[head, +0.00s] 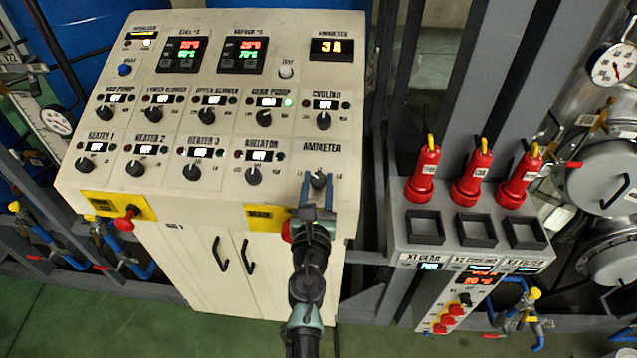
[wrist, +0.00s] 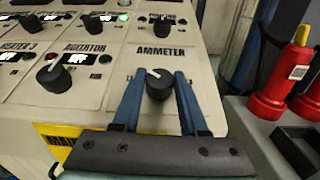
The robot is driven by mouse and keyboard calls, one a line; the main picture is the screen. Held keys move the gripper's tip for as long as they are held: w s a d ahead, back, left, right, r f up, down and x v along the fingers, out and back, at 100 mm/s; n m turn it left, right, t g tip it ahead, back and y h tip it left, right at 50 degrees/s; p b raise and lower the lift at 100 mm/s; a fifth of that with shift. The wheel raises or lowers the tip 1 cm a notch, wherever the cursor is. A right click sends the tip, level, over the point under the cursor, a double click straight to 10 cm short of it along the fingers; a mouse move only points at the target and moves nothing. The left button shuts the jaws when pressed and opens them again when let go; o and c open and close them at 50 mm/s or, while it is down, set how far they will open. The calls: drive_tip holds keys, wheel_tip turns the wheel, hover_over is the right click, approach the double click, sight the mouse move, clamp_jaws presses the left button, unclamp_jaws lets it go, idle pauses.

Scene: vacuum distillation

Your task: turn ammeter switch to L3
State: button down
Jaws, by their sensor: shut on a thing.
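The ammeter switch (head: 318,180) is a round black knob at the lower right of the cream control panel, under the label AMMETER. It also shows in the wrist view (wrist: 159,85), where its white pointer mark faces up and to the left. The small position marks around it are too small to read surely. My gripper (head: 318,190) reaches up from below, its two blue fingers on either side of the knob. In the wrist view my gripper (wrist: 158,88) is shut on the knob. The ammeter display (head: 332,48) at the top right reads 3A.
Other black knobs stand nearby, the closest being the agitator knob (head: 253,177) to the left. A red knob on a yellow plate (head: 126,217) is at the panel's lower left. A grey stand with red handled tools (head: 471,180) is to the right.

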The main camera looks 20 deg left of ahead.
drive_tip(key=m+h, duration=0.1)
drive_tip(key=h, duration=0.1)
drive_tip(key=m+h+b, duration=0.1)
drive_tip(key=m, duration=0.1)
drive_tip(key=a+m+h, duration=0.1)
drive_tip(key=m+h, duration=0.1)
drive_tip(key=shift+t+h+b, duration=0.3)
drive_tip(key=shift+b, duration=0.1)
drive_tip(key=m+g+h+b, duration=0.1)
drive_tip(key=m+h+b, duration=0.1)
drive_tip(key=m+h, duration=0.2)
drive_tip(key=shift+a+f+m+h+b, duration=0.1)
drive_tip(key=shift+m+h+b, duration=0.2)
drive_tip(key=shift+h+b, duration=0.15)
drive_tip(key=m+g+h+b, duration=0.3)
drive_tip(key=m+h+b, duration=0.1)
drive_tip(key=shift+w+a, duration=0.1)
drive_tip(key=shift+a, duration=0.05)
drive_tip(key=m+g+h+b, duration=0.1)
drive_tip(key=m+g+b, duration=0.2)
drive_tip(key=b, duration=0.2)
drive_tip(key=shift+h, duration=0.35)
drive_tip(key=shift+r+m+g+h+b, duration=0.25)
drive_tip(key=shift+m+g+h+b, duration=0.05)
drive_tip(key=shift+m, duration=0.1)
drive_tip(key=shift+c, duration=2.2)
unclamp_jaws()
drive_tip(key=shift+w, duration=0.1)
